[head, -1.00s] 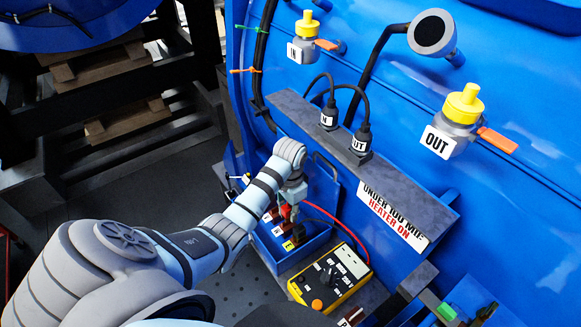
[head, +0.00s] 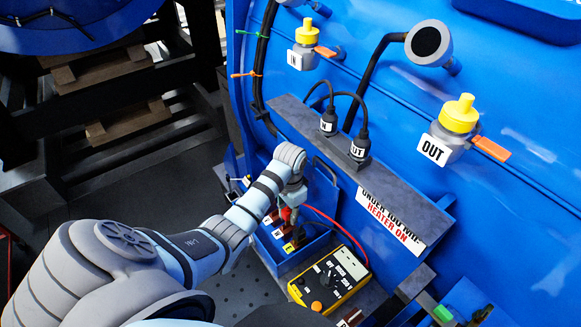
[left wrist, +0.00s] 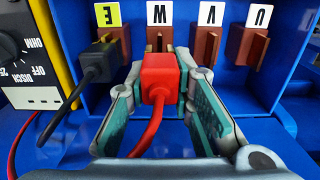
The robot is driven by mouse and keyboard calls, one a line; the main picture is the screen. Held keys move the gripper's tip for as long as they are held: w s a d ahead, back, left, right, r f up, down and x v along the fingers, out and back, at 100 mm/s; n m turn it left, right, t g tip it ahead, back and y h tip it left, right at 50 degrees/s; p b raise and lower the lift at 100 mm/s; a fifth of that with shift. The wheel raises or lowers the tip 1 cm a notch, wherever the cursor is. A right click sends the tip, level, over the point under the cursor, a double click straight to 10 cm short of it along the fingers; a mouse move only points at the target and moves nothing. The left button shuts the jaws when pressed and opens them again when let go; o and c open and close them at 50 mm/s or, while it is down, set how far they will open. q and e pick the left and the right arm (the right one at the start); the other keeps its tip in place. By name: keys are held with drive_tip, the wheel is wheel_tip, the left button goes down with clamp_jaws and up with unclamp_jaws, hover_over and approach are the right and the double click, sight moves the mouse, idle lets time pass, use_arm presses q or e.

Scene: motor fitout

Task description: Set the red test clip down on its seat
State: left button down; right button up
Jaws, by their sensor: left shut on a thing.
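The red test clip (left wrist: 158,78) is between the two fingers of my left gripper (left wrist: 160,95) in the left wrist view. The gripper is shut on it. The clip's far end is at the brown terminal block under the W label (left wrist: 159,14); I cannot tell whether it touches. In the head view my left gripper (head: 291,200) is over the blue terminal box (head: 308,250), and the red clip (head: 286,213) shows only partly under it. A black clip (left wrist: 98,62) sits at the terminal under the E label (left wrist: 108,15). My right gripper is not in view.
The yellow tester (head: 330,281) stands beside the box, with a dial and a red lead. More brown terminals (left wrist: 245,46) stand right of W under the V and U labels. Grey ledge (head: 345,160) and black connectors (head: 328,121) are above the box.

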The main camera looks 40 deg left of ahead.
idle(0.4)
use_arm(q)
drive_tip(key=shift+p, duration=0.35)
drive_tip(key=shift+f+b, duration=0.75)
drive_tip(key=shift+f, duration=0.8)
drive_tip(key=c, duration=1.3)
unclamp_jaws()
drive_tip(key=shift+c, duration=0.2)
wheel_tip(320, 180, up, 8)
drive_tip(key=shift+f, duration=0.25)
